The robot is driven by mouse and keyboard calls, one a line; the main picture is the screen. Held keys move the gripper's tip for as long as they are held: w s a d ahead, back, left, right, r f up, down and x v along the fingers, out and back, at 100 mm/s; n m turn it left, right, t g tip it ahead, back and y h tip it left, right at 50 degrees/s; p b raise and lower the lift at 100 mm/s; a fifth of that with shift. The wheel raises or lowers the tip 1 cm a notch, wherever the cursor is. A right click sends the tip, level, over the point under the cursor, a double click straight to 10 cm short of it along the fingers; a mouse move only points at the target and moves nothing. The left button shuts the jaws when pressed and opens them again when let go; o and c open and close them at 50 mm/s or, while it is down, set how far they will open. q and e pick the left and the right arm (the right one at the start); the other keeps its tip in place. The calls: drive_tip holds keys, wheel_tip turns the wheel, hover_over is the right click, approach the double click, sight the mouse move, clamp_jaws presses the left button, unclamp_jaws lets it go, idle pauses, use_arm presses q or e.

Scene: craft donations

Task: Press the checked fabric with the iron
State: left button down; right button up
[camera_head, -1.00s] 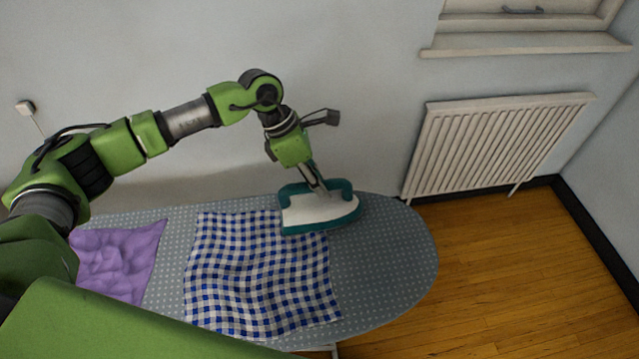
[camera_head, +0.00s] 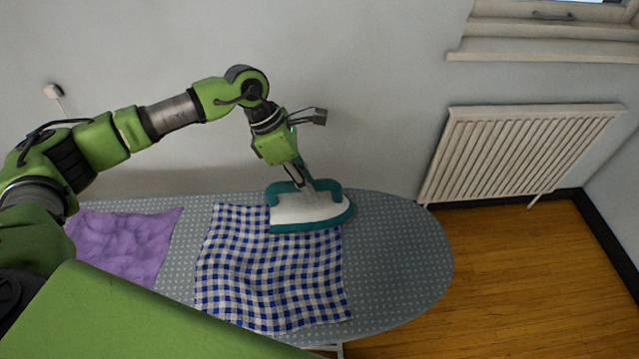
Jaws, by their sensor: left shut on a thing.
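The blue and white checked fabric (camera_head: 268,275) lies on the dotted grey ironing board (camera_head: 400,260), with wavy folds across it. The teal and white iron (camera_head: 300,212) is at the fabric's far right corner, over its far edge and partly over the bare board. Its tip points right. I cannot tell whether its plate touches the cloth. My left gripper (camera_head: 304,184) is shut on the iron's handle from above. My right gripper is out of view.
A crumpled purple cloth (camera_head: 125,243) lies on the board left of the checked fabric. The board's rounded right end is bare. A wall stands close behind, with a white radiator (camera_head: 520,150) at the right. Wooden floor (camera_head: 520,270) is open at the right.

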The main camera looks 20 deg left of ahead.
sight(267, 190)
use_arm(q)
drive_tip(key=shift+s+a+f+b, duration=0.1)
drive_tip(key=shift+s+a+b, duration=0.35)
drive_tip(key=shift+a, duration=0.95)
drive_tip(key=shift+s+a+b, duration=0.15)
drive_tip(key=shift+s+a, duration=0.65)
drive_tip(key=shift+a, duration=0.55)
drive_tip(key=shift+s+a+f+b, duration=0.1)
drive_tip(key=shift+s+a+b, duration=0.35)
drive_tip(key=shift+a, duration=0.95)
drive_tip(key=shift+s, duration=0.2)
drive_tip(key=s+a+b, duration=0.2)
drive_tip(key=s+a, duration=0.1)
drive_tip(key=a, duration=0.4)
drive_tip(key=s+a+b, duration=0.2)
drive_tip(key=a, duration=0.5)
drive_tip(key=shift+s+b, duration=0.35)
drive_tip(key=shift+s, duration=0.05)
drive_tip(key=shift+r, duration=0.15)
wheel_tip(267, 190, up, 3)
drive_tip(key=shift+w+f+p, duration=0.15)
drive_tip(key=shift+f+p, duration=0.05)
drive_tip(key=shift+p, duration=0.65)
